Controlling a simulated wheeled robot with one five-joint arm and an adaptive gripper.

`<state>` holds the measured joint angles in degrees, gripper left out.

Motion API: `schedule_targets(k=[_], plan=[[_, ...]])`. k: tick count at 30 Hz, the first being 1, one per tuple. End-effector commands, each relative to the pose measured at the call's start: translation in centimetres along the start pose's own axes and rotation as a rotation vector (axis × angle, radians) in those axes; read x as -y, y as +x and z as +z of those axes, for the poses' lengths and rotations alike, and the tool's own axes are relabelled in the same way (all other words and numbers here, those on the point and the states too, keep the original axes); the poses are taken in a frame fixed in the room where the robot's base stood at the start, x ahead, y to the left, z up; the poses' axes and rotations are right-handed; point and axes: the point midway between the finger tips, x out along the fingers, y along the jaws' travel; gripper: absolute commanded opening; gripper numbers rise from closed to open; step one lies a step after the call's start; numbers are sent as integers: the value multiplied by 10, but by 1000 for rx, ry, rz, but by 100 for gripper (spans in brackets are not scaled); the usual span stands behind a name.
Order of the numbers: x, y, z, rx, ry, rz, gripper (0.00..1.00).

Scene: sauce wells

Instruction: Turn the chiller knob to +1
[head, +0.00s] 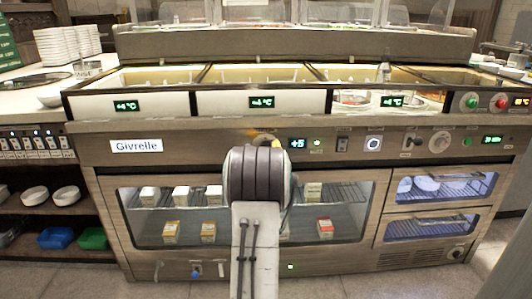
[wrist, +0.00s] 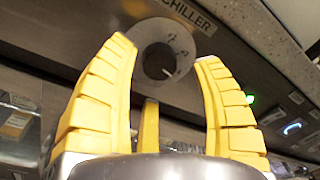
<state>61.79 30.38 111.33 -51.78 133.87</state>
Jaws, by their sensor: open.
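The chiller knob (wrist: 158,62) is dark and round, set in a pale dial ring (wrist: 143,37) below a "CHILLER" label (wrist: 190,12) in the wrist view. A white mark on the knob points toward the lower right; the dial figures are too small to read surely. My gripper (wrist: 165,50) is open, with its yellow fingers on either side of the knob in the picture. I cannot tell whether they touch it. In the head view my arm hides most of the knob; part of its dial (head: 263,134) shows above. The display (head: 297,143) beside it reads +5.
Below is a glass-fronted fridge (head: 345,205) with cartons. Several wells with temperature displays (head: 262,102) lie above.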

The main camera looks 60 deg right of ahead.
Motion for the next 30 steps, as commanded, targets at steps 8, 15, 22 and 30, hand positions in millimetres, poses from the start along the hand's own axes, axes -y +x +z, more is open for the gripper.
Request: schedule_targets(k=[8, 15, 22, 30], plan=[[-1, 20, 0, 0, -1, 1, 60], [0, 25, 0, 0, -1, 1, 60], [0, 25, 0, 0, -1, 1, 60], [0, 25, 0, 0, -1, 1, 40]])
